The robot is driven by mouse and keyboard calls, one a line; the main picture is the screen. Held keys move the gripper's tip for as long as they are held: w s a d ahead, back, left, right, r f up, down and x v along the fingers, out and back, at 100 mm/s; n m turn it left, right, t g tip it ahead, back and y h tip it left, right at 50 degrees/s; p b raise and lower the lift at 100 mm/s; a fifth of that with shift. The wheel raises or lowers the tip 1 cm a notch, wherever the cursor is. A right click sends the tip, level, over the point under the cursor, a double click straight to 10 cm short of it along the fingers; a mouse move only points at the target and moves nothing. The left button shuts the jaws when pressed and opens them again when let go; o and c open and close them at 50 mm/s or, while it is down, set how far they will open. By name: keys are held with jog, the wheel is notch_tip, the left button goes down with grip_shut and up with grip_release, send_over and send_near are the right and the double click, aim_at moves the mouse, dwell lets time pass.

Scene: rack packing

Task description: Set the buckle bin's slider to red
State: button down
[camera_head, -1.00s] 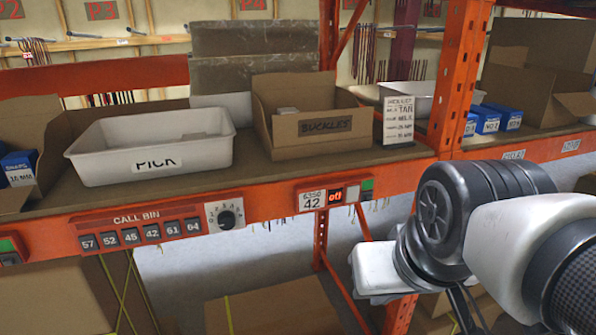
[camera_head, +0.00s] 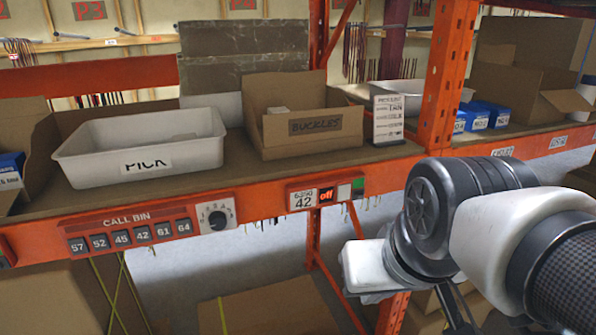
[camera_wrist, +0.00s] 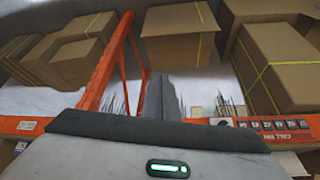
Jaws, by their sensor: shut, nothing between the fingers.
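The buckle bin (camera_head: 313,133) is a cardboard box marked BUCKLES on the shelf. Below it on the orange beam, a small panel (camera_head: 303,199) reads 42 and has a display (camera_head: 326,195) lit "off". To the right of the display is a pale block (camera_head: 344,191), then a small green area (camera_head: 358,187). I cannot tell the slider's exact position, and no red end shows clearly. My gripper (camera_wrist: 160,88) is shut and empty in the wrist view, with its dark fingers pointing away. In the head view my white hand is below and right of the panel, apart from it; its fingers are not clear.
A white PICK tray (camera_head: 75,165) stands left of the bin. A CALL BIN panel (camera_head: 125,238) with several numbered buttons and a dial (camera_head: 216,217) is on the beam's left. An orange upright (camera_head: 446,80) rises at right. A sign card (camera_head: 388,118) stands beside the bin.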

jog(key=s+a+f+m+g+y+b, duration=0.1)
jog(key=a+f+m+g+y+b, duration=0.1)
jog(key=a+f+m+g+y, duration=0.55)
jog(key=w+a+m+t+y+b, duration=0.2)
jog(key=w+a+m+t+y, duration=0.3)
jog(key=w+m+y, duration=0.3)
jog(key=w+d+f+m+t+b, duration=0.2)
jog(key=w+d+m+t, duration=0.6)
jog(key=w+d+t, duration=0.3)
jog(key=w+d+f+m+t+h, duration=0.2)
jog(key=d+f+m+t+h, duration=0.1)
jog(key=d+m+h, duration=0.1)
jog(key=w+d+f+m+t+h, duration=0.2)
jog(key=d+m+h, duration=0.3)
jog(key=d, duration=0.4)
jog(key=shift+w+d+f+t+h+b, duration=0.15)
jog(key=shift+w+f+t+h+b, duration=0.25)
jog(key=shift+f+h, duration=0.2)
